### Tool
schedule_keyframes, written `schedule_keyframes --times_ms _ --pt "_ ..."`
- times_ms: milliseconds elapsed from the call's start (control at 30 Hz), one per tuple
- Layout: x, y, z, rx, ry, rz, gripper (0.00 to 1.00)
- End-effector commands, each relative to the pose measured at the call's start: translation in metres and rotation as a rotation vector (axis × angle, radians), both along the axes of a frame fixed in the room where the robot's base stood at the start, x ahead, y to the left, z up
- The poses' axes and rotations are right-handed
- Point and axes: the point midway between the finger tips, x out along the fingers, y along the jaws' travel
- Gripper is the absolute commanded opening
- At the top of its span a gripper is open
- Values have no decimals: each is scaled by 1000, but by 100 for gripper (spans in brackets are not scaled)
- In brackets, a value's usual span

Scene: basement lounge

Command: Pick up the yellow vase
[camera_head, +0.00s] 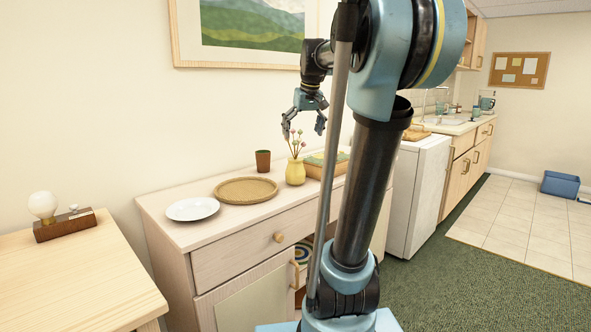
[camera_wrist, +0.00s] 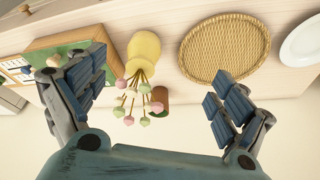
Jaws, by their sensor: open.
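The yellow vase (camera_head: 295,172) stands upright on the light wooden cabinet (camera_head: 233,221), with several thin stems topped by small pink and green balls. My gripper (camera_head: 304,133) is open and empty above the vase, its fingers pointing down around the height of the stem tops. In the wrist view the vase (camera_wrist: 143,50) shows at upper middle, with its stems reaching between the spread fingers of my gripper (camera_wrist: 155,92). The fingers do not appear to touch the vase.
A brown cup (camera_head: 263,161) stands behind the vase, a woven tray (camera_head: 246,190) to its left and a white plate (camera_head: 192,209) further left. A wooden box (camera_head: 322,166) is close on the right. A lamp (camera_head: 43,207) stands on the left table.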

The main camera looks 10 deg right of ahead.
Motion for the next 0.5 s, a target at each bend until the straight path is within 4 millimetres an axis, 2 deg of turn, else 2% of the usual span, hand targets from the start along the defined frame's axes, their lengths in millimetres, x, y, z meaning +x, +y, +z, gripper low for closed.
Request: schedule_keyframes --times_ms 33,200,367,500 --pt "19 -1 14 2 -9 6 92" --pt "63 -5 45 2 -32 33 92" --pt "85 -7 60 2 -45 45 92" --pt "93 -7 56 2 -48 49 92"
